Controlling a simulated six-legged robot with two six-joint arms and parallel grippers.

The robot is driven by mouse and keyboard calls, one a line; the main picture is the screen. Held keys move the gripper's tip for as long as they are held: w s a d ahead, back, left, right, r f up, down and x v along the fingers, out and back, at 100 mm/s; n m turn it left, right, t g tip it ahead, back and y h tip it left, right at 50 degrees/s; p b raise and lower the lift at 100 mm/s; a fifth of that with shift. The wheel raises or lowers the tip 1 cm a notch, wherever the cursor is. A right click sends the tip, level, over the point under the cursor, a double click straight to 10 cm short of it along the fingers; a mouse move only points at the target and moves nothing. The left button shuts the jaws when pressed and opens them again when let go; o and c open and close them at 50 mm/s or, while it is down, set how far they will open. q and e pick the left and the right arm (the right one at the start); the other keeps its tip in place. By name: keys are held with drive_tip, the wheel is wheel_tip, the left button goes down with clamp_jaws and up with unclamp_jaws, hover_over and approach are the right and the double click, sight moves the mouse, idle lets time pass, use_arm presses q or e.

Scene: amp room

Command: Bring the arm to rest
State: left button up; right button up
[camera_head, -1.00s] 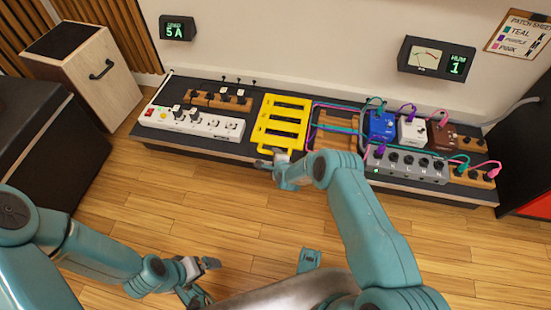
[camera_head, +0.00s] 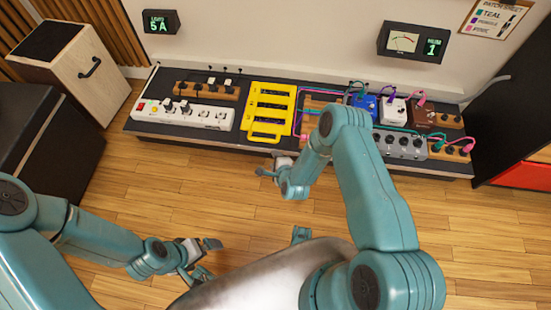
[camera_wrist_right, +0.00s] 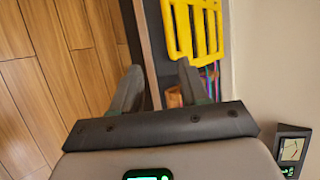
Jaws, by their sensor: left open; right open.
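My right arm comes in from the lower right of the head view, bent at the elbow. Its right gripper (camera_head: 271,167) is open and empty, over the floor at the front edge of the low bench (camera_head: 200,146), just in front of the yellow rack (camera_head: 268,128). In the right wrist view its two fingers (camera_wrist_right: 159,82) are apart with nothing held between them. My left gripper (camera_head: 207,258) is open and empty, low over the wooden floor at the lower left, well clear of the bench.
The bench holds a white power strip (camera_head: 190,114), a blue pedal (camera_head: 363,104), a white pedal (camera_head: 394,110), a brown pedal (camera_head: 425,118), a grey switch box (camera_head: 402,144) and several coloured cables. A speaker cabinet (camera_head: 90,75) stands left. The floor (camera_head: 235,200) before the bench is clear.

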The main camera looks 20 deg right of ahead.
idle(0.5)
wheel_tip(320, 180, up, 9)
drive_tip(key=a+n+y, duration=0.1)
drive_tip(key=a+n, duration=0.1)
drive_tip(key=s+a+r+n+g+y, duration=0.1)
drive_tip(key=s+a+n+g+y, duration=0.3)
drive_tip(key=s+n, duration=0.65)
drive_tip(key=s+a+r+n+g, duration=0.15)
drive_tip(key=s+n+g, duration=0.55)
drive_tip(key=s, duration=0.7)
wheel_tip(320, 180, up, 24)
drive_tip(key=p, duration=2.4)
drive_tip(key=shift+w+a+r+n+t+p, duration=0.2)
drive_tip(key=shift+w+a+n+t+p, duration=0.1)
drive_tip(key=shift+n+t, duration=0.1)
